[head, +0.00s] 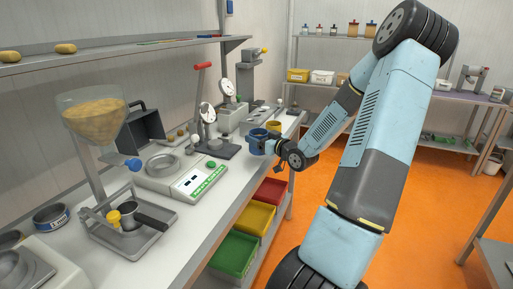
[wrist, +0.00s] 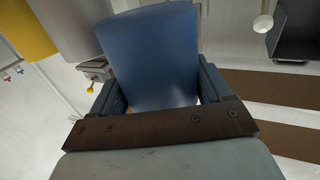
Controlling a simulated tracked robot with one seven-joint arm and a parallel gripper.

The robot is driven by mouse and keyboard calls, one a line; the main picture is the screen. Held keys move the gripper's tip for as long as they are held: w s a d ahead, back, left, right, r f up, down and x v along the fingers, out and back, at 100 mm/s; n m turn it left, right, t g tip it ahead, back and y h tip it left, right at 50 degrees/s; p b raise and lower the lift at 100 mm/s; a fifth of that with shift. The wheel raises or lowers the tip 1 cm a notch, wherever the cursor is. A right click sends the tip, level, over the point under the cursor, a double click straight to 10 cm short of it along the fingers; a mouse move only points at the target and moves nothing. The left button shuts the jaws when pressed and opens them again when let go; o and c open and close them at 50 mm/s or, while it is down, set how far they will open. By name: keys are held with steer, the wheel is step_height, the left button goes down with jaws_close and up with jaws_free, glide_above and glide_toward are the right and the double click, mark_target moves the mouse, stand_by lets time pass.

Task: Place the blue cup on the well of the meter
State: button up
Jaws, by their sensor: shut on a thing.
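The blue cup (head: 257,138) is in my gripper (head: 270,147), at the right edge of the bench in the head view. In the wrist view the blue cup (wrist: 150,55) fills the middle, between the two dark fingers of my gripper (wrist: 155,100), which is shut on it. The meter (head: 180,178) is a pale box with a small display and a green label, on the bench left of my gripper. Its round well (head: 162,162) is on top and looks empty. My gripper is well apart from the meter.
A yellow cup (head: 273,126) stands just behind the blue cup. A hopper (head: 95,115) and a small pot (head: 145,217) are left of the meter. Coloured bins (head: 255,218) sit below the bench edge.

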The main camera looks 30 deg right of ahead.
steer(key=shift+w+a+f, duration=0.3)
steer(key=shift+w+f, duration=0.2)
steer(key=shift+f, duration=0.2)
steer(key=shift+w+a+f, duration=0.1)
steer(key=shift+w+f, duration=0.05)
steer(key=shift+f, duration=1.4)
steer(key=shift+f, duration=0.2)
steer(key=o, duration=1)
steer(key=shift+o, duration=0.2)
